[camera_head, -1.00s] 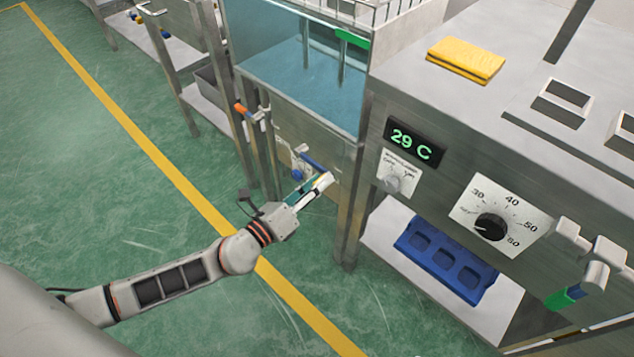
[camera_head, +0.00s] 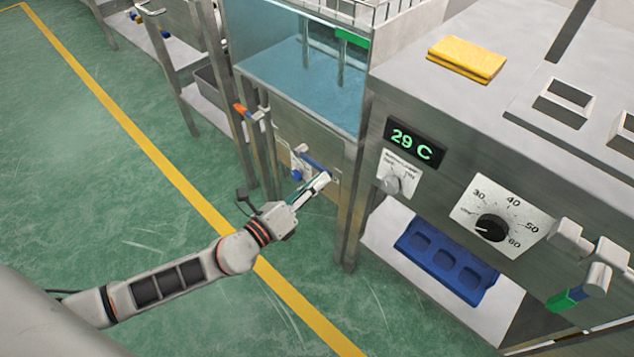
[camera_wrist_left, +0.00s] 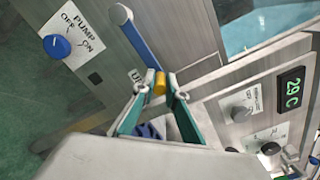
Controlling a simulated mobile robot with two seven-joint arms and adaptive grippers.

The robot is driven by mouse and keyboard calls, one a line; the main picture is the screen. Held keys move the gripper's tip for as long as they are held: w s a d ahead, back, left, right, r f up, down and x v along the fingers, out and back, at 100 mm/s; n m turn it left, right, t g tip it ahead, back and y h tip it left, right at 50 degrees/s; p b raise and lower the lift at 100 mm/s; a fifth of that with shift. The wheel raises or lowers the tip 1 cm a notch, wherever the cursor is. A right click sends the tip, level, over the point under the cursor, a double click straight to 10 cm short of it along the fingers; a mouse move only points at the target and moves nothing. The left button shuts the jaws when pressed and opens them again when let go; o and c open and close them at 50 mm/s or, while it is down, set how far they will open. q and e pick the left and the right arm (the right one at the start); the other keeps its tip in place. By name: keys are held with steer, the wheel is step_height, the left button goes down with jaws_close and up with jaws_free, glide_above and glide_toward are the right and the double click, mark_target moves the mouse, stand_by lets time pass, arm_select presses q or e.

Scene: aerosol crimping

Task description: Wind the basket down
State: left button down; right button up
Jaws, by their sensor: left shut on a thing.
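A crank with a blue arm (camera_head: 314,162) sits on the steel front panel below the water tank (camera_head: 305,75). Its blue arm (camera_wrist_left: 136,40) and yellow grip (camera_wrist_left: 159,83) show in the left wrist view. My left gripper (camera_head: 322,181) is at the free end of the crank. Its green-lined fingers (camera_wrist_left: 157,92) are shut on the yellow grip. A wire frame (camera_head: 350,10) at the tank's top is cut off by the picture edge; I cannot tell whether it is the basket. My right gripper is out of view.
A pump knob (camera_wrist_left: 56,46) is beside the crank. To the right, a steel bench has a 29 C display (camera_head: 414,139), a dial (camera_head: 491,228), a yellow cloth (camera_head: 466,60) and a blue tray (camera_head: 446,260) below. An orange-handled valve (camera_head: 250,113) is left of the crank.

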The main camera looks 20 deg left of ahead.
arm_select(q)
steer(key=shift+a+r+n, duration=0.15)
steer(key=shift+r+n, duration=0.85)
steer(key=shift+r, duration=0.1)
steer(key=w+a+r+n+p, duration=0.4)
steer(key=a+r+n+p, duration=0.4)
steer(key=n, duration=0.6)
steer(key=w+a+f+n+b, duration=0.3)
steer(key=a+f+n, duration=0.7)
steer(key=n, duration=0.7)
steer(key=shift+a+f+n+b, duration=0.35)
steer(key=shift+a+n+b, duration=0.05)
steer(key=shift+a, duration=0.5)
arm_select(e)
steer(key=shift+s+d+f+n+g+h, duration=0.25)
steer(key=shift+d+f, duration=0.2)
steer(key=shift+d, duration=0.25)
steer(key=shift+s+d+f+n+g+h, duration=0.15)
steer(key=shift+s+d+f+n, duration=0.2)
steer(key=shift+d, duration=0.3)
arm_select(q)
steer(key=shift+f, duration=0.1)
steer(key=shift+d, duration=0.1)
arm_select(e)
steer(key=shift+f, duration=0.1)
